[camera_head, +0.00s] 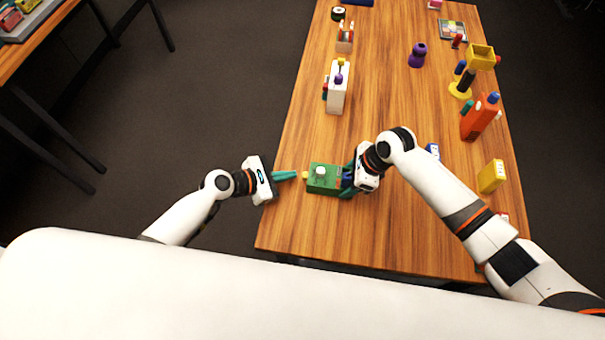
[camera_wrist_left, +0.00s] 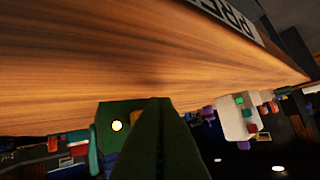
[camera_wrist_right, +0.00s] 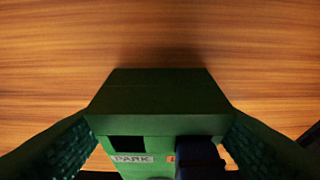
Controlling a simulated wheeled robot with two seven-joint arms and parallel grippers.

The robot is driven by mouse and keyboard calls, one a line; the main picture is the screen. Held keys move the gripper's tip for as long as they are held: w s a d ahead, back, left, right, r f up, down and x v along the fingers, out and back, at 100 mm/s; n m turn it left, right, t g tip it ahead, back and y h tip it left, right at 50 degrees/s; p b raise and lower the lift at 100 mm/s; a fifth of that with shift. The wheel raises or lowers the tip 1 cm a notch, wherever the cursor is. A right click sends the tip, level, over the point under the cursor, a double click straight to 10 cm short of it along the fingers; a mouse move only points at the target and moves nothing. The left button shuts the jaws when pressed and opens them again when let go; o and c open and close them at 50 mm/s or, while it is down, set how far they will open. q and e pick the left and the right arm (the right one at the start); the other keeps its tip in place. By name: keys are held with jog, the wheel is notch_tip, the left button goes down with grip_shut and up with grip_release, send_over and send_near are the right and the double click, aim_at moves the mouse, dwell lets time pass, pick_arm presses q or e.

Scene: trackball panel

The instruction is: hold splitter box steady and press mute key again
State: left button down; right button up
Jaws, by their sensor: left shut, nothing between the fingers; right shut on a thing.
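The green splitter box (camera_head: 322,184) stands near the table's left edge, with a white round knob on top. I cannot read a mute label. My right gripper (camera_head: 346,188) is shut on the box from the right; in the right wrist view its fingers flank the box (camera_wrist_right: 158,95), which shows a "PARK" label. My left gripper (camera_head: 295,175) is shut and empty, its tips pointing at the yellow key, a small gap apart.
A white panel box (camera_head: 338,90) stands farther back on the wooden table (camera_head: 390,235). An orange box (camera_head: 479,118), a yellow block (camera_head: 491,176) and a yellow stand (camera_head: 461,90) are at the right. The table front is clear.

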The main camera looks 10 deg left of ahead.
pick_arm(q)
jog(key=shift+d, duration=0.15)
jog(key=shift+d, duration=0.3)
jog(key=shift+d, duration=0.5)
dwell(0.8)
jog(key=shift+a, duration=1)
jog(key=a, duration=0.5)
dwell(0.7)
